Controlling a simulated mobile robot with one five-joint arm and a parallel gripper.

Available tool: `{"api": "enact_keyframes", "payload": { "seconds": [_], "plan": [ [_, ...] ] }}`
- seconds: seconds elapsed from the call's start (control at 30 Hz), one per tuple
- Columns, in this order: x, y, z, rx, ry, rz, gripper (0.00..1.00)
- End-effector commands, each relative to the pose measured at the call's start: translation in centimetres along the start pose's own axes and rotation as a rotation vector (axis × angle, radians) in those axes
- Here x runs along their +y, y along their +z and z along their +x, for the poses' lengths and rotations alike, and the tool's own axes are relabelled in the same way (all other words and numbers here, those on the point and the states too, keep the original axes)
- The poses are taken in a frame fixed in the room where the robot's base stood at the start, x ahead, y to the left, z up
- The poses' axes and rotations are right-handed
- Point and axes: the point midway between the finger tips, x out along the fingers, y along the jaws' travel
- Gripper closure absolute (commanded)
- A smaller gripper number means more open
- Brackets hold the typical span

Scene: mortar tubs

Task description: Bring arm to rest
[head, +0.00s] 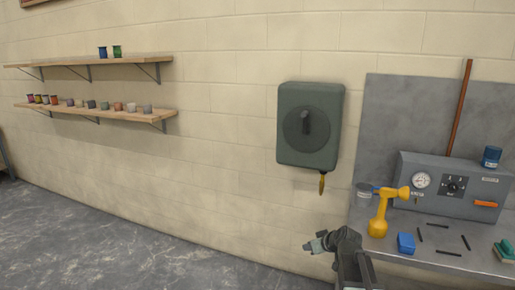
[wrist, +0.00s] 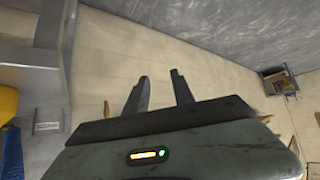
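My arm rises at the lower middle of the head view, in front of the wall and left of the workbench. My gripper (head: 313,245) is at its end and points left, away from the bench. In the wrist view my gripper (wrist: 160,82) has its two dark fingers apart with nothing between them. It touches nothing that I can see. The lower part of my arm is cut off by the bottom edge of the head view.
A green wall box (head: 310,125) hangs above my arm. Shelves (head: 95,112) with small pots are at left. The floor (head: 120,235) at left is clear.

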Motion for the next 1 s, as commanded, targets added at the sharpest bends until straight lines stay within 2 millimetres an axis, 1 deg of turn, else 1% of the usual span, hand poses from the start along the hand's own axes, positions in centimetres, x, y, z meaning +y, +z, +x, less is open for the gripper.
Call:
{"api": "enact_keyframes", "payload": {
  "seconds": [0.03, 0.07, 0.1, 0.17, 0.2, 0.23, 0.3, 0.4, 0.43, 0.5, 0.57, 1.0],
  "plan": [
    [-4.5, 1.1, -0.3, -0.070, -0.043, -0.020, 0.70],
    [-6.9, 2.2, -0.4, -0.124, -0.065, -0.024, 0.70],
    [-9.7, 3.9, -0.8, -0.204, -0.084, -0.023, 0.70],
    [-12.9, 7.0, -2.1, -0.338, -0.092, -0.006, 0.70],
    [-14.0, 9.4, -3.4, -0.432, -0.075, 0.024, 0.70],
    [-14.3, 11.1, -4.4, -0.500, -0.053, 0.054, 0.70],
    [-13.6, 14.5, -6.6, -0.628, 0.013, 0.142, 0.70],
    [-13.1, 17.4, -9.0, -0.763, 0.099, 0.262, 0.70],
    [-13.0, 17.7, -9.4, -0.789, 0.118, 0.294, 0.70],
    [-12.9, 18.2, -9.8, -0.812, 0.135, 0.348, 0.70],
    [-12.8, 18.2, -9.8, -0.810, 0.141, 0.364, 0.70],
    [-12.8, 18.1, -9.7, -0.806, 0.139, 0.364, 0.70]
  ]
}}
